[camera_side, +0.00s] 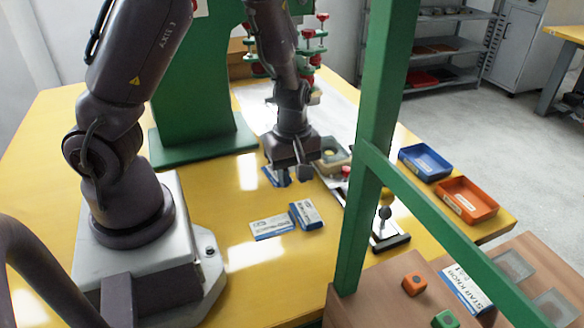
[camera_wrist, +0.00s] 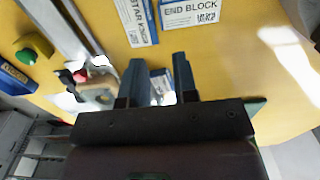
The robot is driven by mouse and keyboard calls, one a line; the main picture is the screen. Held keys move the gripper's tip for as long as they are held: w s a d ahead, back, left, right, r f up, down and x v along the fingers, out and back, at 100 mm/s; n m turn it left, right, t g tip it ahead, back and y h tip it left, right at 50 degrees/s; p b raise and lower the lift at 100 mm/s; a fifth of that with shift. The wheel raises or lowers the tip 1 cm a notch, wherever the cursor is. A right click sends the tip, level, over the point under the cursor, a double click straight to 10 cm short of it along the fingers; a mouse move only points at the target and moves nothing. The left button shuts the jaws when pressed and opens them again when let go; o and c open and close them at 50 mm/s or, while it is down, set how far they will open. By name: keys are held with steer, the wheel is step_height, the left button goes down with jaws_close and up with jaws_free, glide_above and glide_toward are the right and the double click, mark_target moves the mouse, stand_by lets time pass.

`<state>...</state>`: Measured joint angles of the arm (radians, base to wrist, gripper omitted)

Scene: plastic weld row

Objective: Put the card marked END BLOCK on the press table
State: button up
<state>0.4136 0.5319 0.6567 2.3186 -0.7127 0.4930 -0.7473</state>
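The END BLOCK card (camera_wrist: 192,13) is white with a blue edge and lies flat on the yellow table at the top of the wrist view. By layout it matches the left card (camera_side: 271,226) in the side view, where print is unreadable. My gripper (camera_side: 288,180) points down beyond it, apart from it. In the wrist view my gripper (camera_wrist: 162,68) has its fingers spread. Another blue-and-white card (camera_wrist: 162,82) shows between them, its text unreadable and partly hidden; I cannot tell its height. No surface is labelled press table.
A STAR KNOB card (camera_wrist: 138,22) lies beside END BLOCK. A green press frame (camera_side: 205,145) stands behind; a green post (camera_side: 372,150) rises in front. Blue (camera_side: 425,162) and orange (camera_side: 467,200) trays sit right. A brown surface (camera_side: 380,300) holds small blocks.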

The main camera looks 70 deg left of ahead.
steer(key=s+d+r+m+t, duration=0.2)
steer(key=s+r+m, duration=0.2)
steer(key=r+m, duration=0.4)
steer(key=s+d+r+m+t, duration=0.3)
steer(key=r+m, duration=0.6)
steer(key=r, duration=0.6)
steer(key=shift+s+d, duration=0.2)
steer(key=shift+s, duration=0.4)
steer(key=shift+o, duration=0.6)
steer(key=shift+s+a+r+m+t, duration=0.1)
steer(key=shift+s+r+m+t, duration=0.2)
steer(key=shift+s+r+m, duration=0.15)
